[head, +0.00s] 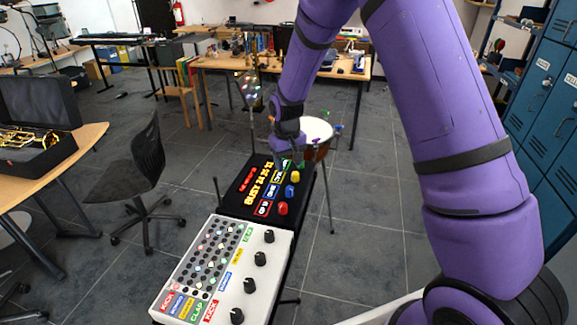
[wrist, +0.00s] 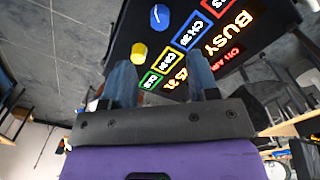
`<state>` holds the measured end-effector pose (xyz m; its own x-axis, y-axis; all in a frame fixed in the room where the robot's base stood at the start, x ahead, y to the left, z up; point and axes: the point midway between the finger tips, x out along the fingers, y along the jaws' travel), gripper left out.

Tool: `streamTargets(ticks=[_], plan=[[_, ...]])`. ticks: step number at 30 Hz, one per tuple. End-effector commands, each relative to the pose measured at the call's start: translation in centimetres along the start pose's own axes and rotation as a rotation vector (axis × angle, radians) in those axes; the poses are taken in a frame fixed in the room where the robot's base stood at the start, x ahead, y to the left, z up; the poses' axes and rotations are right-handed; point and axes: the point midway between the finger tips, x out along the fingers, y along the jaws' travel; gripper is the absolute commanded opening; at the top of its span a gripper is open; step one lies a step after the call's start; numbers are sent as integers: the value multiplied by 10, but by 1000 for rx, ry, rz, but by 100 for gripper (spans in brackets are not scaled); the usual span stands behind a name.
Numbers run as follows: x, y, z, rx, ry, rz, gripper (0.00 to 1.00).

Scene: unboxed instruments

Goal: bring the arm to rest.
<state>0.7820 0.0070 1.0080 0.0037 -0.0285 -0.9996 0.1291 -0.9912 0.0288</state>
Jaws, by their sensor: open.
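My purple arm reaches down from the top of the head view, and its gripper (head: 288,150) is over the far end of a black panel (head: 233,202). In the wrist view my gripper (wrist: 163,80) has its two blue-grey fingers spread apart with nothing held between them. The panel's glowing "BUSY" display and coloured labels show beyond the fingers. A yellow knob (head: 295,177), a blue knob (head: 289,190) and a red knob (head: 283,208) are on its right side. I cannot tell whether the fingertips touch the panel.
A white drum machine (head: 190,256) with black knobs stands nearer on the same stand. A drum (head: 317,130) stands just behind the gripper. An office chair (head: 147,170) and a table with an open instrument case (head: 37,165) are left. Blue lockers (head: 540,95) line the right.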

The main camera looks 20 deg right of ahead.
Motion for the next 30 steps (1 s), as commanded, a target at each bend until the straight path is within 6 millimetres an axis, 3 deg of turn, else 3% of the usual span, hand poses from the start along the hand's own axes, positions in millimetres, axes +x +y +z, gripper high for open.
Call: streamTargets(ticks=[10, 14, 20, 30], plan=[[-1, 0, 0, 1, 1, 0, 54], [-16, 2, 3, 5, 14, -3, 54], [-73, 11, 23, 21, 61, -12, 54], [-170, 26, 79, 49, 149, -24, 54]])
